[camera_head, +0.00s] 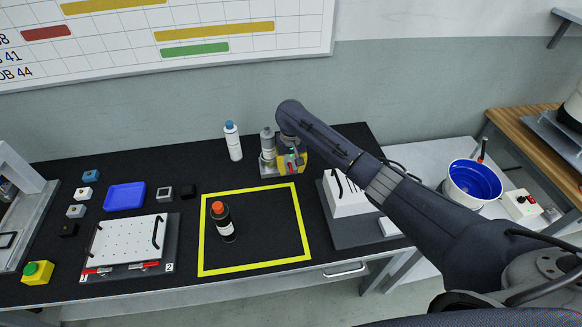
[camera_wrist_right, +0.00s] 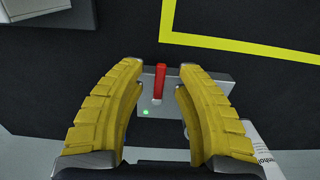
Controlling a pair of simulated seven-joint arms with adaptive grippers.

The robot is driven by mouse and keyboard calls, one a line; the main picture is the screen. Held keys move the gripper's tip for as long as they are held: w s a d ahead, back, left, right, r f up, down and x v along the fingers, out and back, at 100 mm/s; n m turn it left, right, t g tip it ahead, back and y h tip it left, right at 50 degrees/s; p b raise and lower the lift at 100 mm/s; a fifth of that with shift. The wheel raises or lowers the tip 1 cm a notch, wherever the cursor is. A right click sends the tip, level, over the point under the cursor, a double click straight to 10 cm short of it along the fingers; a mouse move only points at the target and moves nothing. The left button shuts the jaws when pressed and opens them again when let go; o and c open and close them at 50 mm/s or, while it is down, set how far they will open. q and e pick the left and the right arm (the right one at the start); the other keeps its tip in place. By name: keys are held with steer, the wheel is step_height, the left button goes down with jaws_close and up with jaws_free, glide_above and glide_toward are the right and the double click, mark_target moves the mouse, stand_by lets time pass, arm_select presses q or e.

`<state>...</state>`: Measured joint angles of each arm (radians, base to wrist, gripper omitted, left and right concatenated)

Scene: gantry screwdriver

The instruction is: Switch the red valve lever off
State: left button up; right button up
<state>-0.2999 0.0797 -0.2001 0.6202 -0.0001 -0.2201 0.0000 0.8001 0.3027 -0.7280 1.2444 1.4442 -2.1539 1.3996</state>
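The red valve lever (camera_wrist_right: 160,82) stands on a small grey box (camera_wrist_right: 158,105) with a lit green light (camera_wrist_right: 146,112). In the wrist view the lever points up in the picture, towards the yellow line. My right gripper (camera_wrist_right: 160,78) is open, with one yellow finger on each side of the lever and a gap to both. In the head view my right gripper (camera_head: 291,162) is at the back of the black table, and it and the arm hide most of the box. My left gripper is not in view.
A grey bottle (camera_head: 267,142) stands close beside my right gripper. A white bottle with a blue cap (camera_head: 232,142) is further left. A dark bottle with an orange cap (camera_head: 222,222) stands inside the yellow square (camera_head: 204,240).

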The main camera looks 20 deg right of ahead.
jaws_close()
stand_by(0.5)
steer(key=shift+d, duration=0.15)
steer(key=n, duration=0.2)
steer(key=d+n, duration=0.1)
steer(key=n, duration=0.1)
steer(key=shift+d+f, duration=0.1)
steer(key=n, duration=0.2)
steer(key=d+n, duration=0.1)
steer(key=shift+w+n, duration=0.2)
steer(key=shift+n, duration=0.2)
steer(key=n, duration=0.2)
steer(key=w+d+n, duration=0.1)
steer(key=n, duration=0.2)
steer(key=shift+w+d, duration=0.15)
steer(key=shift+w+d+n, duration=0.1)
steer(key=shift+w+n, duration=0.25)
steer(key=shift+n, duration=0.9)
steer(key=shift+w+d+n, duration=0.1)
steer(key=shift+w+n, duration=0.25)
steer(key=shift+n, duration=0.9)
